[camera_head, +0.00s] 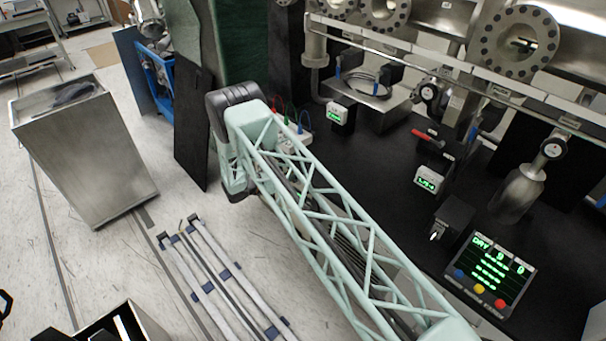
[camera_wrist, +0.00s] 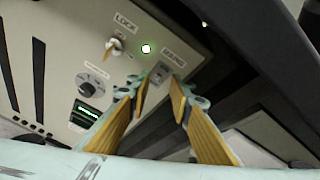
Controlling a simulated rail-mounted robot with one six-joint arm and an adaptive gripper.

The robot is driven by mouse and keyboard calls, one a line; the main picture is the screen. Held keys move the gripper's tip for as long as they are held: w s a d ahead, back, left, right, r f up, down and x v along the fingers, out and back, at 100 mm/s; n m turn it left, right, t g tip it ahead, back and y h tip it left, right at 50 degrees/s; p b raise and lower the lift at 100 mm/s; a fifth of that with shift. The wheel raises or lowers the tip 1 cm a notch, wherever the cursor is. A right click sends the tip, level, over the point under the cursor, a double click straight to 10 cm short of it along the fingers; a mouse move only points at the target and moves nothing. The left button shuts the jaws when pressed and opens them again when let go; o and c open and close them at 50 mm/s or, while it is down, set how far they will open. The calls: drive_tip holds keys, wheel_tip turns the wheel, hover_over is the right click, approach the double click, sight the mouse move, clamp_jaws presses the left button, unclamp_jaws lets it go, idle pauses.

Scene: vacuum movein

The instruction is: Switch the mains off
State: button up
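In the wrist view, a beige control panel (camera_wrist: 62,35) carries a small grey switch (camera_wrist: 160,71) beside a label that appears to read MAINS. A green lamp (camera_wrist: 146,48) glows next to it. My gripper (camera_wrist: 160,90) is open, with its two yellow-padded fingers pointing up at the panel. The mains switch shows in the gap between the fingertips, a little beyond them. I cannot tell whether a fingertip touches the panel. Nothing shows between the fingers. In the head view my arm hides the gripper, and I cannot make out the mains switch there.
A LOCK switch (camera_wrist: 114,46), a round knob (camera_wrist: 91,83) and a green-lit display (camera_wrist: 85,113) share the panel. In the head view, a black bench (camera_head: 385,185) with gauges and steel piping stands right of my arm. A metal bin (camera_head: 85,150) stands on the floor at left.

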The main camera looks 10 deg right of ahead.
drive_tip(key=shift+w+d+f, duration=0.15)
drive_tip(key=shift+w+d, duration=0.1)
drive_tip(key=shift+d, duration=0.2)
drive_tip(key=shift+c, duration=0.9)
clamp_jaws()
